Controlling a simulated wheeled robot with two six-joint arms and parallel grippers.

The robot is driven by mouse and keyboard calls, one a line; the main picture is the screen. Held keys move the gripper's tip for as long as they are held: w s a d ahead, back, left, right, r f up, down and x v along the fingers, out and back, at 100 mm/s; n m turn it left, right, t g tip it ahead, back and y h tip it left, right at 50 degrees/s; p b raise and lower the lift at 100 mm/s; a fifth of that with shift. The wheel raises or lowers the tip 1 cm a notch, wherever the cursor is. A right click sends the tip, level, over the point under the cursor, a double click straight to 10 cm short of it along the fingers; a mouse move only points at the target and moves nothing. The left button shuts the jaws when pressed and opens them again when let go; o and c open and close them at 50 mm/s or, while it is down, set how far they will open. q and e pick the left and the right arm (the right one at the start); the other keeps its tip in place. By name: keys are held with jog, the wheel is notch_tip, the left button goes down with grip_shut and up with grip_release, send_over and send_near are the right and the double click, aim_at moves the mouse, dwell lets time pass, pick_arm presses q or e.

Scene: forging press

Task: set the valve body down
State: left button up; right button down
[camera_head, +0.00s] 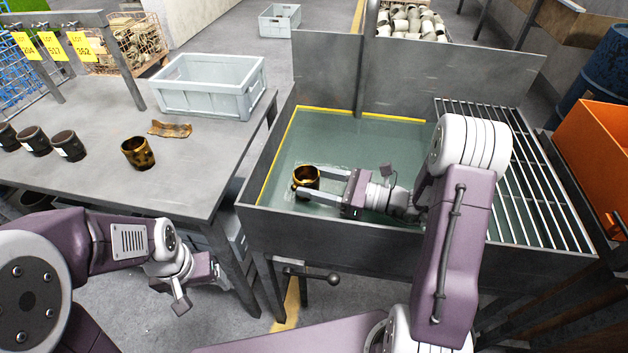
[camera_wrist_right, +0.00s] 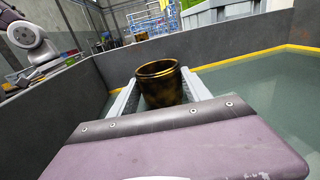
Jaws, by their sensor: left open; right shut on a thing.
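A brassy, dark-mottled hollow cylinder, the valve body (camera_head: 306,177), is gripped between the two fingers of my right gripper (camera_head: 318,184). It stands upright, its open end up, inside the liquid-filled tank (camera_head: 345,140). Pale rings show in the liquid around it, so its lower part seems to be in the liquid; its base is hidden. In the right wrist view, the valve body (camera_wrist_right: 162,84) sits between the finger ends. My left gripper (camera_head: 200,282) is open and empty, low beside the table's front edge, away from the tank.
A slatted rack (camera_head: 520,180) covers the tank's right side. On the grey table (camera_head: 110,185) are a similar brassy cylinder (camera_head: 138,153), several dark cylinders at left, a curved brown piece (camera_head: 170,129) and a grey crate (camera_head: 250,91). An orange bin (camera_head: 600,150) stands right.

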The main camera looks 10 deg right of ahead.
jog(key=shift+f+b, duration=3.35)
jog(key=shift+f, duration=0.05)
jog(key=shift+f+b, duration=0.35)
jog(key=shift+f, duration=0.2)
jog(key=shift+c, duration=2)
grip_release()
